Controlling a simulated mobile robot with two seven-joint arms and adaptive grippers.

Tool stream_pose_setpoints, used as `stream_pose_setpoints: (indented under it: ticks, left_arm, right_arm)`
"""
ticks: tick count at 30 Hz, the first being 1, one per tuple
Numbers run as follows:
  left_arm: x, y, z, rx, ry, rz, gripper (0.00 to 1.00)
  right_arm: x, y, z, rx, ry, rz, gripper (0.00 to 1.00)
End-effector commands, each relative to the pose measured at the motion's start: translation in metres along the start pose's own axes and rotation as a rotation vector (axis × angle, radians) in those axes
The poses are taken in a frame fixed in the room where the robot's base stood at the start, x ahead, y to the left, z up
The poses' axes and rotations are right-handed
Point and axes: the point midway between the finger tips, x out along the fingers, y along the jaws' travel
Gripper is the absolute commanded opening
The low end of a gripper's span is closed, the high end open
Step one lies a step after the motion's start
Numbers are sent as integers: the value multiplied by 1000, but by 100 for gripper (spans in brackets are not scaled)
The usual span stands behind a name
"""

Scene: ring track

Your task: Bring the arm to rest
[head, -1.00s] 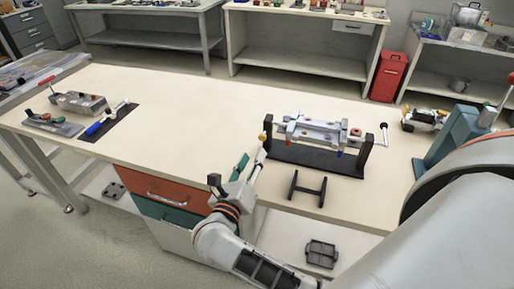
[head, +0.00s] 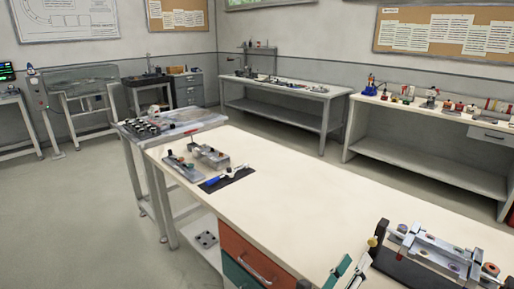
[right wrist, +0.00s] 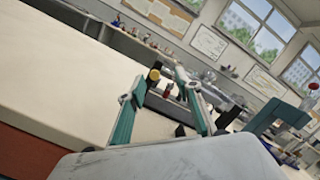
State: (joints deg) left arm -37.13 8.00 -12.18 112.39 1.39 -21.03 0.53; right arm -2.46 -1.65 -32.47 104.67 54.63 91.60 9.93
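My right gripper (head: 357,262) shows at the bottom edge of the head view, with its teal finger links beside the near-left end of a grey fixture. In the right wrist view my right gripper (right wrist: 166,84) has its two fingers spread apart, with nothing held between them. The fixture (head: 435,250) has rails on a dark stand and a yellow knob (head: 372,241) at its left end. It also shows beyond the fingers in the right wrist view (right wrist: 168,108). Whether the fingers touch it I cannot tell. My left gripper is out of view.
The cream bench (head: 300,190) has a wide clear top. A dark mat (head: 228,180) with a blue-handled tool and grey metal blocks (head: 208,156) lie at its far left. An orange drawer (head: 254,255) is below. Other benches line the walls.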

Motion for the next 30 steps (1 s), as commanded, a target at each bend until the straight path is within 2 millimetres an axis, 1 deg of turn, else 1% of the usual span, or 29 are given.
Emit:
stream_pose_setpoints:
  ticks: [3, 5, 7, 9, 11, 14, 17, 18, 20, 21, 22, 23, 24, 26, 27, 30]
  left_arm:
    - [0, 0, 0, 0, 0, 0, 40]
    - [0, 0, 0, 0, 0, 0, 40]
    - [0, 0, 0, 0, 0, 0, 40]
    - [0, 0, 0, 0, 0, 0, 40]
    - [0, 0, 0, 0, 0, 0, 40]
    - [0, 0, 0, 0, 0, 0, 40]
    - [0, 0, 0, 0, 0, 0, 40]
    - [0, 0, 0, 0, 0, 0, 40]
    - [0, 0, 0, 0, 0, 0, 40]
    - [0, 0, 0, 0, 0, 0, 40]
    - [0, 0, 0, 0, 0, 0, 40]
    - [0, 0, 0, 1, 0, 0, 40]
    - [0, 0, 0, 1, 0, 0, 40]
    - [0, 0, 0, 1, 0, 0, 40]
    - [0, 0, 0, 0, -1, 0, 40]
    - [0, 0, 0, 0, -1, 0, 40]
  right_arm:
    - [-5, -11, 16, -209, -188, -42, 34]
    - [-13, -12, 26, -339, -299, -62, 34]
    - [-24, -8, 36, -494, -426, -78, 34]
    - [-40, 1, 42, -654, -551, -89, 34]
    - [-54, 13, 43, -798, -658, -93, 34]
    - [-81, 39, 32, -1041, -831, -85, 34]
    - [-110, 68, 7, -1293, -1004, -62, 34]
    - [-120, 80, -8, -1394, -1071, -48, 34]
    - [-136, 96, -35, -1549, -1173, -21, 34]
    - [-146, 106, -56, -1654, -1240, 0, 34]
    - [-153, 112, -73, -1731, -1290, 18, 34]
    - [-159, 117, -91, -1806, -1337, 38, 34]
    - [-166, 122, -114, -1902, -1397, 64, 34]
    - [-174, 126, -148, -2030, -1476, 103, 34]
    - [-178, 126, -169, -2103, -1522, 127, 34]
    - [-185, 124, -208, -2242, -1606, 181, 34]
